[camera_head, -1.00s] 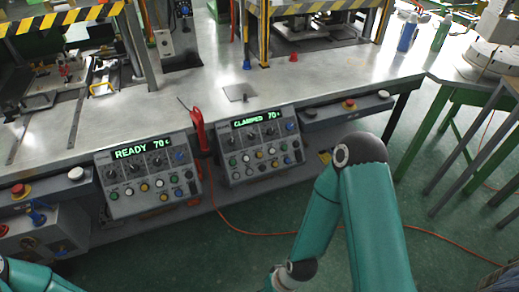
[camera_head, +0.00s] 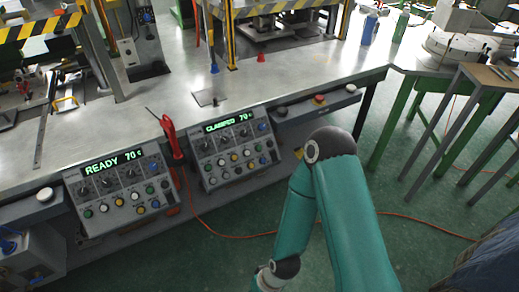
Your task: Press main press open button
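Two grey control panels hang on the front edge of the metal bench. The left panel (camera_head: 147,180) has a green display (camera_head: 113,162) reading "READY 70" and rows of coloured buttons and knobs. The right panel (camera_head: 256,167) has a display (camera_head: 228,122) reading "CLAMPED 70" and similar buttons. The button labels are too small to read, so I cannot tell which is the open button. My teal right arm stands in front of the bench, right of the right panel, and its gripper is outside the picture. My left gripper is not in view.
A red-handled tool (camera_head: 170,138) hangs between the panels. A red stop button (camera_head: 319,99) sits on the bench front to the right. Presses with yellow-black striped bars (camera_head: 40,27) stand at the back. A green-framed table (camera_head: 415,80) is at the right. An orange cable (camera_head: 225,233) crosses the floor.

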